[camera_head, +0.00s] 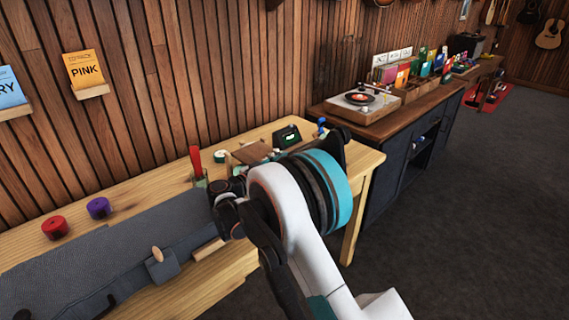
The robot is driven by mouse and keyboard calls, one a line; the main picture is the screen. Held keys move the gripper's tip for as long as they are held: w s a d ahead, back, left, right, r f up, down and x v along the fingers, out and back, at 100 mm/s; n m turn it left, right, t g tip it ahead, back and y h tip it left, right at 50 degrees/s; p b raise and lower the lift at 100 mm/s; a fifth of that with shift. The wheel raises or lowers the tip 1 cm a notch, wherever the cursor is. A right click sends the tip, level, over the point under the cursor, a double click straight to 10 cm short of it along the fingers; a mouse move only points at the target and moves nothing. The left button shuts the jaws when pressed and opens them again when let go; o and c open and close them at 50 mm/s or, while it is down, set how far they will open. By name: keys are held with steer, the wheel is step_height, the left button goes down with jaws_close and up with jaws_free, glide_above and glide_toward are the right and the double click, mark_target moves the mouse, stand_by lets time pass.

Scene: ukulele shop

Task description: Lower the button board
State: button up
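I cannot tell for sure which thing is the button board. A brown flat panel (252,151) stands at the back of the wooden workbench, partly hidden by my arm. Dark parts of my gripper (228,201) show at the left of the wrist, in front of the brown panel and above the bench. The fingertips are not clear, so I cannot see whether it is open or holds anything.
The workbench (217,270) carries a grey mat (60,272), red roll (55,227), purple roll (98,208) and red-handled tool (196,163). A slatted wall stands behind. A dark counter (398,134) with a record player (366,100) stands right. The floor at right is clear.

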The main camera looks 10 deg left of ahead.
steer(key=o, duration=0.5)
steer(key=shift+s+a+f, duration=0.1)
steer(key=shift+a+f, duration=0.05)
steer(key=shift+f, duration=0.05)
steer(key=shift+c, duration=0.2)
steer(key=v, duration=0.7)
steer(key=shift+s+a, duration=0.15)
steer(key=shift+r, duration=0.1)
